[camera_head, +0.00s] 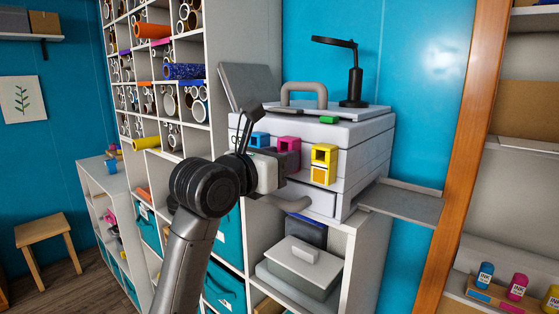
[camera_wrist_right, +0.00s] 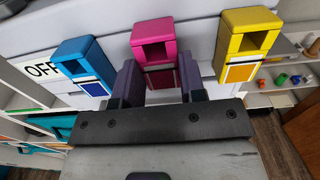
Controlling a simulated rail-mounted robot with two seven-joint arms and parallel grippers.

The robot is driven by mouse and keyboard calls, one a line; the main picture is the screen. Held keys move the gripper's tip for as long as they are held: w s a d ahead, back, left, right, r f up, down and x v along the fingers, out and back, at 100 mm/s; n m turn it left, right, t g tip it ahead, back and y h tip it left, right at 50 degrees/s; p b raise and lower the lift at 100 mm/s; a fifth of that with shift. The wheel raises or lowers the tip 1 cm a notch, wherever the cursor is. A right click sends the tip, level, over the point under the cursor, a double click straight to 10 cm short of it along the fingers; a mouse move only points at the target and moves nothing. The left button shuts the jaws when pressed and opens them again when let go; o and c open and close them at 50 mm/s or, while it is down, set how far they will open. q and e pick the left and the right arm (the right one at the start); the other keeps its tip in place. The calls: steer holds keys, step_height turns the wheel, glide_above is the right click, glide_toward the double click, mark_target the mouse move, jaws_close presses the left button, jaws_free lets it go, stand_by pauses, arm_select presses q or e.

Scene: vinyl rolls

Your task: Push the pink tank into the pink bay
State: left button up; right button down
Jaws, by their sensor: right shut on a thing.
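The pink tank (camera_head: 289,144) sticks out from the front of the white printer (camera_head: 360,150), between the blue tank (camera_head: 259,138) and the yellow tank (camera_head: 324,155). In the right wrist view the pink tank (camera_wrist_right: 154,30) is upright, with a square opening and a dark pink label low on its face. My right gripper (camera_wrist_right: 159,78) is shut on the pink tank's lower part, one finger on each side. The head view also shows this gripper (camera_head: 276,165) at the printer front. The pink bay is hidden behind the tank. My left gripper is not in view.
The blue tank (camera_wrist_right: 84,62) and yellow tank (camera_wrist_right: 246,40) stand close on either side of my fingers. A black lamp (camera_head: 353,80) stands on the printer. Shelves of rolls (camera_head: 165,75) are at left.

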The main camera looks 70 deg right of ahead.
stand_by(0.6)
steer(key=c, duration=0.6)
jaws_free()
steer(key=shift+o, duration=0.3)
steer(key=o, duration=0.4)
steer(key=shift+a+b, duration=0.1)
steer(key=shift+b, duration=0.2)
